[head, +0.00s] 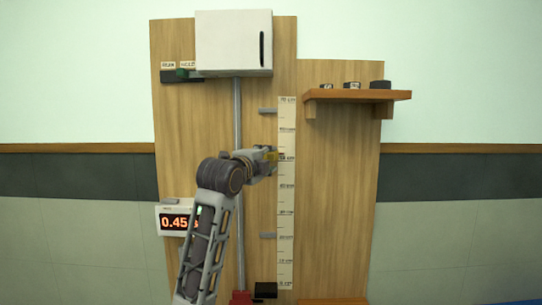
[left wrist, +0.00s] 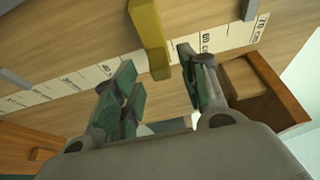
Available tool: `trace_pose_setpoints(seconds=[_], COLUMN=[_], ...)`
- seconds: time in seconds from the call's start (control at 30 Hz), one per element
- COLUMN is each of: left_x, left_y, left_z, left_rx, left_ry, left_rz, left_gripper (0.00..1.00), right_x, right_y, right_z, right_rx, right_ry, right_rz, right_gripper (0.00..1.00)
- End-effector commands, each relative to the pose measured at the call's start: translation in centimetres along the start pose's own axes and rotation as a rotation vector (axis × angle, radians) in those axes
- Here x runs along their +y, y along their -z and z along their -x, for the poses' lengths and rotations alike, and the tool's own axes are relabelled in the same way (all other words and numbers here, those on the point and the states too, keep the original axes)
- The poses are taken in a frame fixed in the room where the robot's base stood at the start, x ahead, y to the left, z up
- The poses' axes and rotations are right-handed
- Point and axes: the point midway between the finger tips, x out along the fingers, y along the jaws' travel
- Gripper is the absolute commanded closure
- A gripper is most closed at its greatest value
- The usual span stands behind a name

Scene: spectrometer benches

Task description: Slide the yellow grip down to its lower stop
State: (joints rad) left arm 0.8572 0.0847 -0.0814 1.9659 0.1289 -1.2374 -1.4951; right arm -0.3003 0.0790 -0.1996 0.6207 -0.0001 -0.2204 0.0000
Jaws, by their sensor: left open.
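The yellow grip (head: 271,154) is by the vertical scale, near its 50 cm marks, and is partly hidden by my left gripper in the head view. In the left wrist view the yellow grip (left wrist: 148,33) shows as a yellow bar just ahead of the fingertips. My left gripper (head: 264,158) is open, its two green-padded fingers (left wrist: 156,68) spread to either side of the bar's end. I cannot tell if they touch it. The lower stop (head: 267,236) is a grey peg beside the scale; a similar upper peg (head: 267,111) is above the grip. My right gripper is out of view.
The scale strip (head: 286,200) runs down the wooden board beside a grey rod (head: 238,110). A white box (head: 228,43) is at the top, a shelf (head: 357,96) at the right. A 0.45 display (head: 178,218) is lower left, a black block (head: 265,290) at the bottom.

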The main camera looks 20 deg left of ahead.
Motion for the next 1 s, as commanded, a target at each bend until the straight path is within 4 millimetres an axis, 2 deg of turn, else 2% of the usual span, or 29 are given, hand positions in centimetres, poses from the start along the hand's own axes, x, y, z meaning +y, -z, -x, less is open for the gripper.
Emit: trace_pose_setpoints(seconds=[0.2,0.4,0.8,1.0], left_x=[-0.1,0.0,0.0,0.0], left_y=[0.0,0.0,0.0,0.0], left_z=[-2.2,-3.5,-3.8,-3.8], left_rx=[0.001,0.0,0.0,0.0], left_ry=[-0.002,-0.002,0.0,-0.001], left_rz=[0.001,0.001,0.0,0.0], left_gripper=[0.57,0.57,0.57,0.82], right_x=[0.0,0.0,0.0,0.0], right_y=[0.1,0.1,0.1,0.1], right_z=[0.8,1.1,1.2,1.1], right_rx=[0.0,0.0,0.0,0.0], right_ry=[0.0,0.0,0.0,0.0], right_rz=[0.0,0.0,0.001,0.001], right_gripper=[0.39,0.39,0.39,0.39])
